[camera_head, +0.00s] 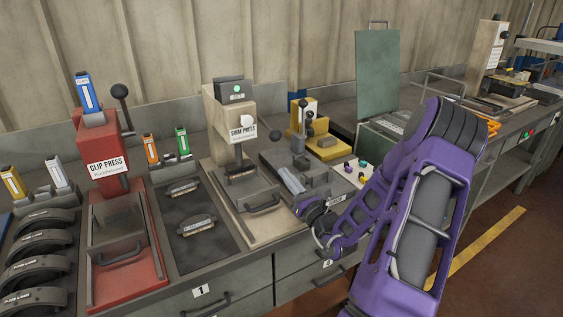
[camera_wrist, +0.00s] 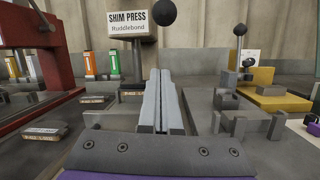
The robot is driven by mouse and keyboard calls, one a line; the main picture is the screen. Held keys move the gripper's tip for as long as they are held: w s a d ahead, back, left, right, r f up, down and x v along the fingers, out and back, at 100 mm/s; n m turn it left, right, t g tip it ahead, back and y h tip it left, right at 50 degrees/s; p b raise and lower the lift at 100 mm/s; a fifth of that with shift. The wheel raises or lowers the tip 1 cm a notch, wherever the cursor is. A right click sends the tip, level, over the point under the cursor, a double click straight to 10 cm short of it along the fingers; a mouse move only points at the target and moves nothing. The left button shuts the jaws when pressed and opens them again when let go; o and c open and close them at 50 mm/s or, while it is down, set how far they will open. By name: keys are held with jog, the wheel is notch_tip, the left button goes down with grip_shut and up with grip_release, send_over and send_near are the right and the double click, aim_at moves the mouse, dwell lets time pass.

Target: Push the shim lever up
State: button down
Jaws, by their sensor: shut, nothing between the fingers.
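The beige shim press (camera_head: 222,122) stands on the bench in the middle of the head view, with its "SHIM PRESS" sign (camera_head: 242,134). The sign also shows in the wrist view (camera_wrist: 127,22). The shim lever's black ball knob (camera_head: 275,135) sticks out to the right of the press. In the wrist view the knob (camera_wrist: 165,12) shows at the top, above my fingertips in the picture. My gripper (camera_head: 283,172) is shut and empty, right of the press and below the knob in the picture. In the wrist view its fingers (camera_wrist: 160,75) lie together. I see no contact with the lever.
The red clip press (camera_head: 118,235) with its own black-knobbed lever (camera_head: 119,91) stands left. A dark fixture (camera_head: 318,182) with blocks lies by my gripper. A yellow fixture (camera_head: 327,146) with another ball lever (camera_head: 303,103) stands behind. A green panel (camera_head: 377,75) rises at the back.

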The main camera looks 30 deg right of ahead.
jog(key=w+r, duration=0.5)
jog(key=w, duration=0.1)
jog(key=shift+w+d+r, duration=0.25)
jog(key=shift+w+r, duration=0.05)
jog(key=shift+r, duration=0.1)
dwell(0.3)
